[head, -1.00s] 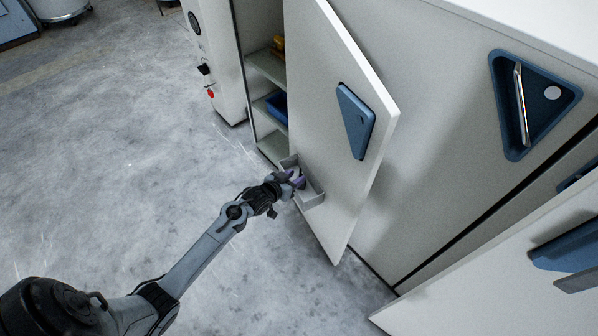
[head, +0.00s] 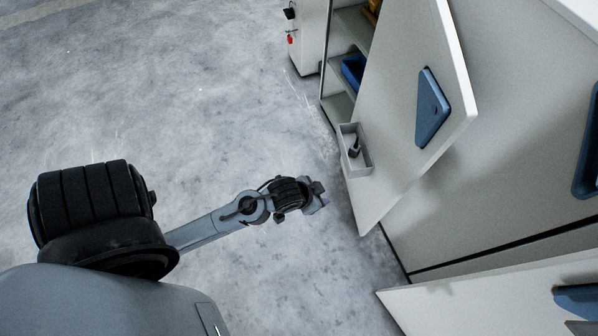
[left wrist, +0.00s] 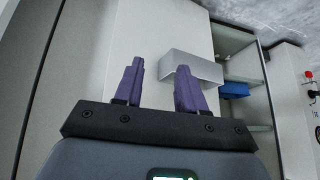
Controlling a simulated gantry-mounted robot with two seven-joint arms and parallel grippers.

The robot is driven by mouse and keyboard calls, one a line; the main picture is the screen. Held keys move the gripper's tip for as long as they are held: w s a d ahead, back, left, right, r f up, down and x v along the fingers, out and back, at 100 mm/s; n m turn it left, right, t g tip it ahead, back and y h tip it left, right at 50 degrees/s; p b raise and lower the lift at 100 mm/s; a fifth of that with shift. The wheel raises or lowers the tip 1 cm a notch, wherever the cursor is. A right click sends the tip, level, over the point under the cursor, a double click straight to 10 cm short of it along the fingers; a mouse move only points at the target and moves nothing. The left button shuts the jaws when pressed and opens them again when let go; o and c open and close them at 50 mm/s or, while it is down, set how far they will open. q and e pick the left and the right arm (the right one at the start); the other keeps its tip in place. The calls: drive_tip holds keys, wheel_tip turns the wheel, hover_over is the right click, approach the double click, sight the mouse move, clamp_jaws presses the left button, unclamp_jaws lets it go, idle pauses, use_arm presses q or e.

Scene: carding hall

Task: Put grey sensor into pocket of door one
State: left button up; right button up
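The open door (head: 385,130) has a blue triangular handle plate (head: 432,108) and a light grey box-shaped pocket (head: 364,167) low on its face. A small dark grey object (head: 354,148), which looks like the grey sensor, is inside the pocket and leans against its wall. My left gripper (head: 320,196) is left of and apart from the pocket, above the floor. In the left wrist view its two purple fingers (left wrist: 158,88) are spread with nothing between them. The pocket (left wrist: 190,66) shows beyond the fingers there; its inside is hidden. My right gripper is not in view.
Behind the open door are cabinet shelves (head: 340,72) with a blue bin (head: 353,70). Another pale door panel (head: 440,305) juts in at the lower right. A white machine (head: 310,35) stands at the top. The concrete floor (head: 200,110) on the left is clear.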

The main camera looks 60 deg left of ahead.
use_arm(q)
drive_tip(key=s+d+r+m+g, duration=0.1)
drive_tip(key=s+d+r+g, duration=0.2)
drive_tip(key=s, duration=0.6)
drive_tip(key=shift+s+d+r+h, duration=0.3)
drive_tip(key=shift+s+d+r, duration=0.1)
drive_tip(key=shift+d+r, duration=0.4)
drive_tip(key=shift+r, duration=0.15)
